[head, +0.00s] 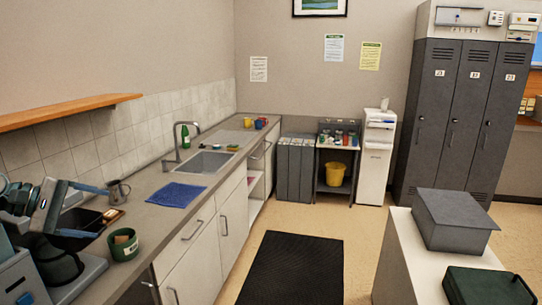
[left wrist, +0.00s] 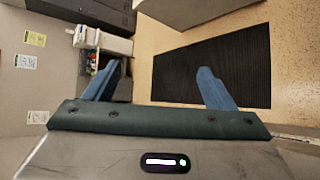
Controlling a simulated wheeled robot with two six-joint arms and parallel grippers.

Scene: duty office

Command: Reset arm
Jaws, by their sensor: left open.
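My left gripper (head: 76,203) is at the left edge of the head view, in front of the counter's near end. Its two blue fingers also show in the left wrist view (left wrist: 160,68), spread wide apart with nothing between them. The gripper is open and empty. My right gripper is in neither view.
A wooden shelf (head: 70,109) juts from the left wall. A black mat (head: 292,268) lies on open floor. A white cabinet (head: 398,258) stands right.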

